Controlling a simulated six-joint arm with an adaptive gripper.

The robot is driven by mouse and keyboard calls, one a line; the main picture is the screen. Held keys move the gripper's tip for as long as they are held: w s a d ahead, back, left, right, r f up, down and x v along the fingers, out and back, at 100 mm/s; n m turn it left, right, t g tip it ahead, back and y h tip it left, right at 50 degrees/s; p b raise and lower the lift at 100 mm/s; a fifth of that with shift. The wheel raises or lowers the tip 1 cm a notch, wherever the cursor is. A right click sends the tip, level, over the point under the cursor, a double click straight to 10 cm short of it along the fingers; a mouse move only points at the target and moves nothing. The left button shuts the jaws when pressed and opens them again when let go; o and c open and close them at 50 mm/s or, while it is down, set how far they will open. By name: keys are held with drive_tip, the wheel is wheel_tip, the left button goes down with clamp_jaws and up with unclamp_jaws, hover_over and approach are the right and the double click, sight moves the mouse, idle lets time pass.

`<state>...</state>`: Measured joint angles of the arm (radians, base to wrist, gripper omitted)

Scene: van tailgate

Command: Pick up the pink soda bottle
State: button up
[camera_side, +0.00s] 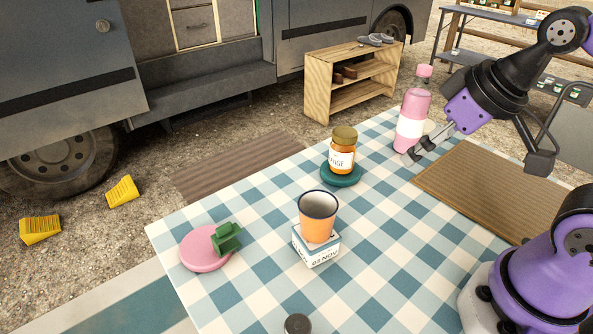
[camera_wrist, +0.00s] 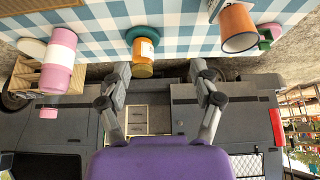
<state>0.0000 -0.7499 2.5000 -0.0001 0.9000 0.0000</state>
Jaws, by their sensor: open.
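The pink soda bottle (camera_side: 414,104) stands upright at the far edge of the checked tablecloth, with a white label and pink cap. My gripper (camera_side: 421,149) is open and empty; in the side view its fingertips overlap the bottle's lower right. In the wrist view, which is upside down, the bottle (camera_wrist: 62,48) is at the far left, outside the gap between the spread fingers of my gripper (camera_wrist: 160,73). A cream round object (camera_side: 428,127) is beside the bottle, partly hidden.
An orange cup (camera_side: 317,227) stands on a white box (camera_side: 318,249). A green object (camera_side: 227,238) rests on a pink disc (camera_side: 197,252). A brown ribbed mat (camera_side: 490,190) lies below my arm.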

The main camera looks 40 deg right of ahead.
wheel_tip(320, 180, up, 8)
hover_over(428, 67)
drive_tip(key=s, duration=0.3)
drive_tip(key=x, duration=1)
drive_tip(key=shift+f, duration=0.25)
drive_tip(key=shift+s, duration=0.1)
clamp_jaws()
